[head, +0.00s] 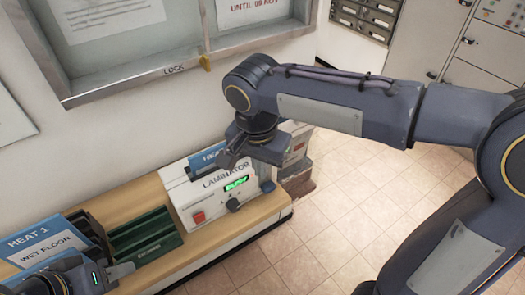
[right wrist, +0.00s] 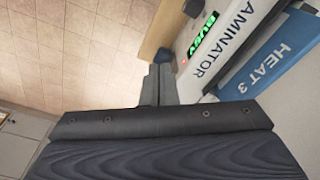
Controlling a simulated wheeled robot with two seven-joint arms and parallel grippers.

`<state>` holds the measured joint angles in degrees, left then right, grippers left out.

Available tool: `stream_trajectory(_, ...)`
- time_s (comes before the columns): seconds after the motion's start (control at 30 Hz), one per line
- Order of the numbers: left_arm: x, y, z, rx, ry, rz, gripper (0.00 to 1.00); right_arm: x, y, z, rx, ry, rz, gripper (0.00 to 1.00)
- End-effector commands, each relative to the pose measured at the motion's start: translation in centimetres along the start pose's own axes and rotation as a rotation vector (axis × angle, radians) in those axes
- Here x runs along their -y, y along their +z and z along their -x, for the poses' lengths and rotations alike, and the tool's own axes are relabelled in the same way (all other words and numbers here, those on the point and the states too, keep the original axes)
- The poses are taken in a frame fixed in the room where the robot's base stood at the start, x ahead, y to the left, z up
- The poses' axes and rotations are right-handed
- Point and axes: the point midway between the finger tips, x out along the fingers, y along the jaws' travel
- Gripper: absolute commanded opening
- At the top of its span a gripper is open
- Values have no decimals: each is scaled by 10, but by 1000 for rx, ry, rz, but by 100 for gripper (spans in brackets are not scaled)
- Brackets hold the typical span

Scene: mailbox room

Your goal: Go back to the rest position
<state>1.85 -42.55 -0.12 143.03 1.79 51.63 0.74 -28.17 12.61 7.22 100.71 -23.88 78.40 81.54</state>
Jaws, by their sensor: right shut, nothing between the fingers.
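My right gripper (head: 267,185) hangs from the arm that comes in from the right, close to the right end of the white laminator (head: 187,197). In the right wrist view its two fingers (right wrist: 159,76) are together with nothing between them. They are beside the laminator (right wrist: 212,50); I cannot tell if they touch it. My left gripper (head: 122,271) is at the bottom left of the head view, near the green tray. It is only partly in view, and its finger gap is not clear.
The laminator stands on a wooden bench (head: 225,228). A blue HEAT 3 piece (right wrist: 265,65) is at the laminator. A green tray (head: 145,237) and a blue HEAT 1 sign (head: 35,240) are at the left. A glass-fronted board (head: 150,45) hangs above. The tiled floor (head: 335,225) at the right is clear.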

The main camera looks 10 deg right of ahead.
Motion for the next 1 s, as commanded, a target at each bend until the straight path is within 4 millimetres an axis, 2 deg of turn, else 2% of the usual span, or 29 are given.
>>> stream_trajectory(0.17, 0, 0, 0, 0, 0, 0, 36, -1, 0, 0, 1, -1, 1, 0)
stream_trajectory(0.27, 0, 0, 0, 0, 0, 0, 36, -12, -3, 0, 12, -21, 20, 0)
stream_trajectory(0.37, 0, 0, 0, 0, 0, 0, 36, -41, -8, -1, 38, -80, 76, 0)
stream_trajectory(0.43, 0, 0, 0, 0, 0, 0, 36, -69, -8, -4, 52, -146, 136, 0)
stream_trajectory(0.5, 0, 0, 0, 0, 0, 0, 36, -98, -4, -9, 51, -226, 204, 0)
stream_trajectory(0.63, 0, 0, 0, 0, 0, 0, 36, -139, 10, -21, -8, -373, 321, 0)
stream_trajectory(0.8, 0, 0, 0, 0, 0, 0, 36, -166, 30, -37, -136, -493, 432, 0)
stream_trajectory(1.0, 0, 0, 0, 0, 0, 0, 36, -174, 40, -46, -224, -536, 492, 0)
